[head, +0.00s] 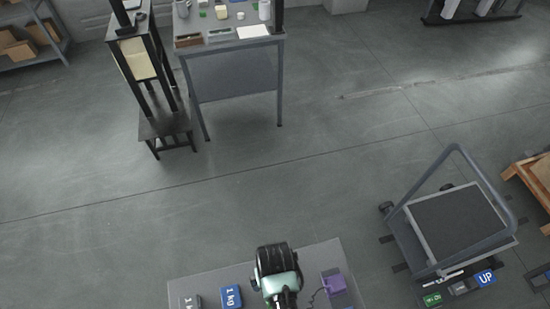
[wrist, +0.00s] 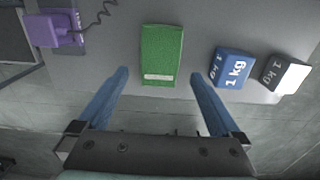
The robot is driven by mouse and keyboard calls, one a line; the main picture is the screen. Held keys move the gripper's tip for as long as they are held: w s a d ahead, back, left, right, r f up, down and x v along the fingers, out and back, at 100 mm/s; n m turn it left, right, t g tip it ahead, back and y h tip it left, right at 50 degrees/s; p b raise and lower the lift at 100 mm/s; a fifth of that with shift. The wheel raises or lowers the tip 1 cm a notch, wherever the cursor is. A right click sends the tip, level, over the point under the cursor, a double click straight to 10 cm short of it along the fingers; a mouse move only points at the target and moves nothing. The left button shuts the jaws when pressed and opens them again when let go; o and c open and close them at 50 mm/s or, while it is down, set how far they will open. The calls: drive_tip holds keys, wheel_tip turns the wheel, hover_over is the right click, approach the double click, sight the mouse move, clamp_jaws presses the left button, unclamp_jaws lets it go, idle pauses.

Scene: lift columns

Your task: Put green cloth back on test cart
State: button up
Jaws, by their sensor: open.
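A green rectangular block-like piece (wrist: 161,52) with a white label, the only thing seen that fits the green cloth, lies flat on a grey tabletop (wrist: 112,45) in the wrist view. My gripper (wrist: 159,76) is open and empty. Its two blue fingers point at the green piece, one toward each side of its labelled end, with gaps left and right. In the head view my gripper (head: 275,262) is over the grey tabletop (head: 320,255) and hides the green piece. A wheeled cart (head: 408,238) with a dark top and a hoop handle stands at the right; I cannot tell which is the test cart.
A blue 1 kg weight (wrist: 233,68) and a dark weight (wrist: 285,75) lie right of the green piece in the wrist view. A purple device (wrist: 50,30) with a coiled cord lies left. A workbench (head: 235,75) stands at the back. Floor between is clear.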

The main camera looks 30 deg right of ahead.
drive_tip(key=w+r+n+t+h, duration=0.1)
drive_tip(key=w+r+t, duration=0.4)
drive_tip(key=w+r, duration=0.7)
drive_tip(key=w+r+t+h, duration=0.1)
drive_tip(key=w+r+t, duration=0.5)
drive_tip(key=r, duration=1)
drive_tip(key=w+a+r+t, duration=0.1)
drive_tip(key=w+r+t, duration=0.15)
drive_tip(key=r, duration=0.55)
drive_tip(key=w+a+r+t, duration=0.1)
drive_tip(key=w+r, duration=0.3)
drive_tip(key=r, duration=0.5)
drive_tip(key=s+a+r+n+t, duration=0.1)
drive_tip(key=a+r+t, duration=0.15)
drive_tip(key=r, duration=0.55)
drive_tip(key=s+a+r+t, duration=0.1)
drive_tip(key=r+t, duration=0.2)
drive_tip(key=r, duration=0.6)
drive_tip(key=s+a+r+t, duration=0.2)
drive_tip(key=s+r, duration=0.3)
drive_tip(key=r, duration=0.3)
drive_tip(key=s+a+r+n+t+y, duration=0.1)
drive_tip(key=s+r+t, duration=0.4)
drive_tip(key=r, duration=0.4)
drive_tip(key=shift+s+a+y, duration=0.3)
drive_tip(key=shift+s+a, duration=0.1)
drive_tip(key=shift+s, duration=0.35)
drive_tip(key=shift+r, duration=0.1)
